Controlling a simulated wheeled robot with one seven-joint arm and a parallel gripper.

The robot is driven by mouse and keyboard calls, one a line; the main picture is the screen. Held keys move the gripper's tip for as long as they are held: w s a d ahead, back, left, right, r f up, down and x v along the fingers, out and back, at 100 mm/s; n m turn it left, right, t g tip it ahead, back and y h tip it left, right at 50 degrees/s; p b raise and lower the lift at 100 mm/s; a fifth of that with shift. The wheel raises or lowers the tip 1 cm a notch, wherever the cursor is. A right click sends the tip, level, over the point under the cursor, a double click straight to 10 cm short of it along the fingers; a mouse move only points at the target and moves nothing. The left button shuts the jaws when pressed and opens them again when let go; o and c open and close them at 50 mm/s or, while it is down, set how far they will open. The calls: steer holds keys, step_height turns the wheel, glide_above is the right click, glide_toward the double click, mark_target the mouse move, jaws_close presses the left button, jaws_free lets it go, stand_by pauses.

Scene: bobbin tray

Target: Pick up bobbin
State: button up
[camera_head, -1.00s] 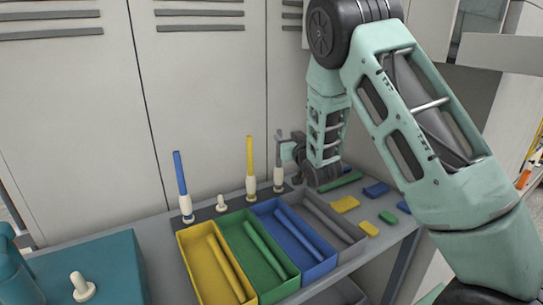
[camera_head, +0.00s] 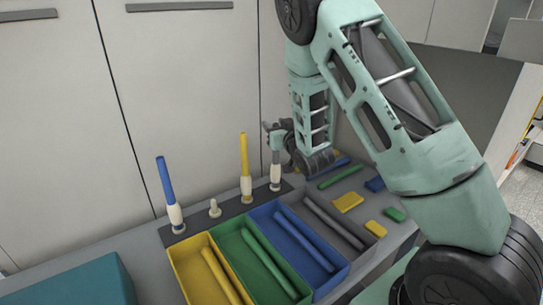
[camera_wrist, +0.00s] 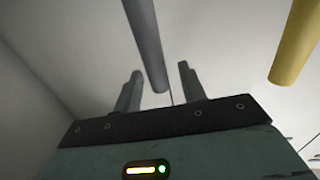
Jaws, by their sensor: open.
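Tall bobbins stand upright on pale holders along a dark strip (camera_head: 243,202): a blue one (camera_head: 166,182), a yellow one (camera_head: 244,155) and a grey one (camera_head: 276,158). A short bare white peg (camera_head: 214,209) stands between blue and yellow. My gripper (camera_head: 274,132) is open at the upper part of the grey bobbin. In the wrist view the grey bobbin (camera_wrist: 147,40) appears between my two spread fingers (camera_wrist: 160,88), with gaps on both sides. I cannot tell its depth relative to the fingertips. The yellow bobbin (camera_wrist: 296,40) shows at the right there.
Yellow (camera_head: 178,263), green (camera_head: 224,246), blue (camera_head: 262,223) and grey (camera_head: 374,238) trays sit in front, each holding a matching rod. Small coloured blocks (camera_head: 349,202) lie to the right. A teal box (camera_head: 75,285) is at lower left. Cabinets (camera_head: 180,90) stand behind.

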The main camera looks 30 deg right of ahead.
jaws_close()
